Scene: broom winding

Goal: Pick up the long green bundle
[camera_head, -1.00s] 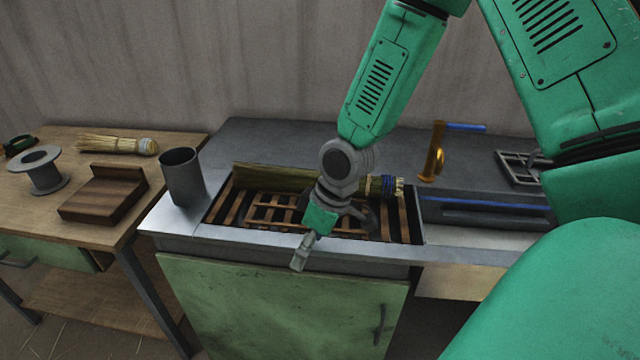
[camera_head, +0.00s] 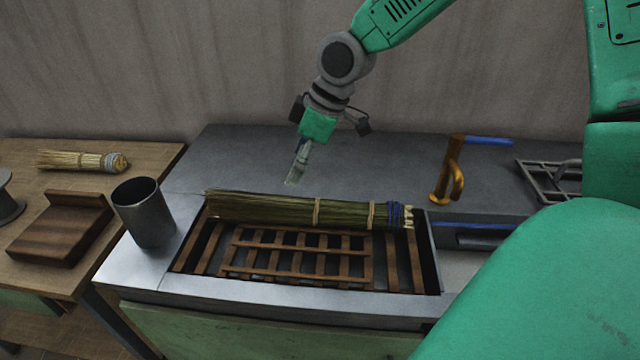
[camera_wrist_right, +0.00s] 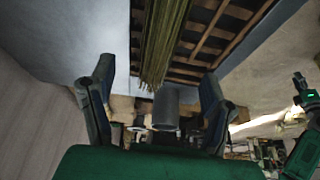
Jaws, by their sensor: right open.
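The long green bundle (camera_head: 270,210) lies lengthwise on a slatted wooden rack set in the metal basin. It has pale ties along it and a blue binding at its right end. It also shows in the right wrist view (camera_wrist_right: 163,45), running away from me beyond the gap between the fingers. My right gripper (camera_head: 295,172) is above and behind the bundle in the head view, pointing down, apart from it. In the wrist view its fingers (camera_wrist_right: 155,95) are spread wide with nothing between them. My left gripper is not in view.
A metal cup (camera_head: 144,212) stands left of the basin. An orange clamp-like tool (camera_head: 450,175) with a blue handle stands at right. The left table holds a short straw bundle (camera_head: 82,160) and a wooden block (camera_head: 62,230). The counter behind the basin is mostly clear.

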